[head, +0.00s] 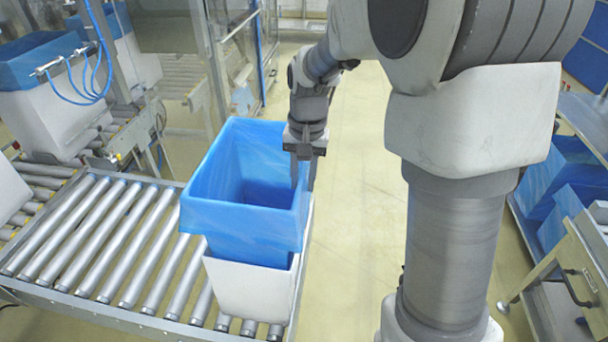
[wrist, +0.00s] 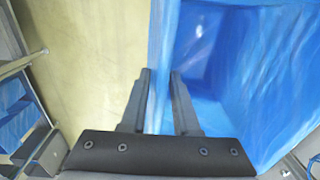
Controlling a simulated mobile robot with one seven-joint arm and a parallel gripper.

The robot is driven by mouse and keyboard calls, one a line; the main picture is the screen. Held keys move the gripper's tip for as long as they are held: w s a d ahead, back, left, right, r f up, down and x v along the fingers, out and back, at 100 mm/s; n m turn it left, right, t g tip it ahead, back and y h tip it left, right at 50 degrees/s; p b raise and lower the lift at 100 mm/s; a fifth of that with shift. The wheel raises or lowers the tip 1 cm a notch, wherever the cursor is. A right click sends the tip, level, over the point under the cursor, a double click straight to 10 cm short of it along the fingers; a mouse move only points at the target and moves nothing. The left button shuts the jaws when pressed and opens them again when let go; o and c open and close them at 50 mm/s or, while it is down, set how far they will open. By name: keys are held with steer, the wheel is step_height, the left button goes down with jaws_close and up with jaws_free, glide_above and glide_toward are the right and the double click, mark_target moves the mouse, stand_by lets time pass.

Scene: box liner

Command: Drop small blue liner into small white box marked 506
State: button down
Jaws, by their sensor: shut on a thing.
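The blue liner (head: 226,215) is an open-topped blue bag shape. In the head view it stands above and partly inside the white box (head: 250,290), with its wide upper part outside and over the box's rim. I cannot see a number on the box. My gripper (head: 302,178) is at the liner's right wall, pointing down. It is shut on that wall, with one finger outside and one inside. The wrist view shows the liner (wrist: 245,75) between and to the right of my gripper's fingers (wrist: 160,75). The liner's lower part is hidden inside the box.
The box sits at the near right end of a roller conveyor (head: 100,240). Another white box with a blue liner (head: 35,62) stands at the back left. A cart at the right holds more blue liners (head: 550,180). The floor (head: 355,150) between is clear.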

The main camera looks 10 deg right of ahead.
steer(key=f+b, duration=0.4)
steer(key=f, duration=0.2)
steer(key=f+b, duration=0.4)
steer(key=f, duration=0.2)
steer(key=a+f+b, duration=0.1)
steer(key=f+b, duration=0.3)
steer(key=f, duration=0.3)
steer(key=shift+w, duration=0.2)
steer(key=shift+a+r, duration=0.2)
steer(key=shift+a, duration=0.05)
stand_by(0.9)
stand_by(0.3)
steer(key=c, duration=0.6)
jaws_free()
steer(key=shift+o, duration=0.3)
steer(key=o, duration=0.4)
steer(key=shift+o, duration=0.2)
steer(key=shift+r+p, duration=5.15)
steer(key=shift+r, duration=1.3)
